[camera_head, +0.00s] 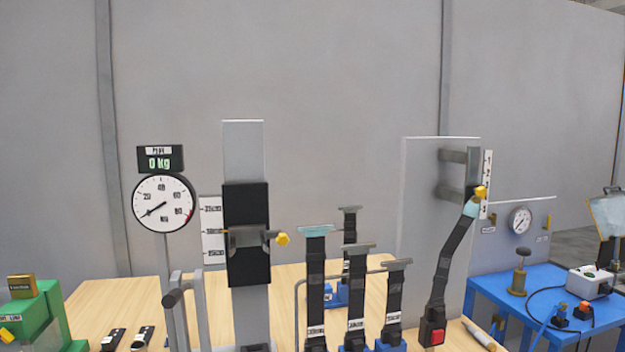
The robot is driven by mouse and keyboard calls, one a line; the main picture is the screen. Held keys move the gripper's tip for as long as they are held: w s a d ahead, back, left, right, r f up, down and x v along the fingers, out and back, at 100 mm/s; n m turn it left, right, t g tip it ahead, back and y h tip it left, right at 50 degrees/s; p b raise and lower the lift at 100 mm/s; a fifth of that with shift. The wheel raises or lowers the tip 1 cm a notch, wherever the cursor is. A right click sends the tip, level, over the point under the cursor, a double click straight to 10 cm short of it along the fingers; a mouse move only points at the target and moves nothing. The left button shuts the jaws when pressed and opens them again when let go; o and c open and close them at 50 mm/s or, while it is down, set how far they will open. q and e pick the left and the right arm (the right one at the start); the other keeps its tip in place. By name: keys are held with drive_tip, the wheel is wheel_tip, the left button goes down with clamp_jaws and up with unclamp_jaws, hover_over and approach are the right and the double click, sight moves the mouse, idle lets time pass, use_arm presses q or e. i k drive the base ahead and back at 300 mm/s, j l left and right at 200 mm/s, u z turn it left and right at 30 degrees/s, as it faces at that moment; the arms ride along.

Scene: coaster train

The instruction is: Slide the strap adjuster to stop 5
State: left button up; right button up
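The strap adjuster, with a yellow knob (480,192), sits on a grey vertical rail (473,160) at the right of the bench. A white strip (487,170) with small numbers stands along the rail's right side. The knob is a little below the strip's middle. The numbers are too small to read surely, so I cannot tell which stop it is at. A light-blue piece (471,209) is just below the knob. A dark strap (452,258) runs from it down-left to a buckle with a red button (432,337). Neither of my grippers is in view.
A grey panel (425,190) stands behind the rail. Several upright straps (316,275) stand left of it. A dark block with a yellow knob (283,239), a dial gauge (163,203) and a grey bar handle (185,290) are further left. A blue table (535,285) is at right.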

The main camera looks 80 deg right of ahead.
sight(479, 190)
drive_tip(key=z, duration=3.6)
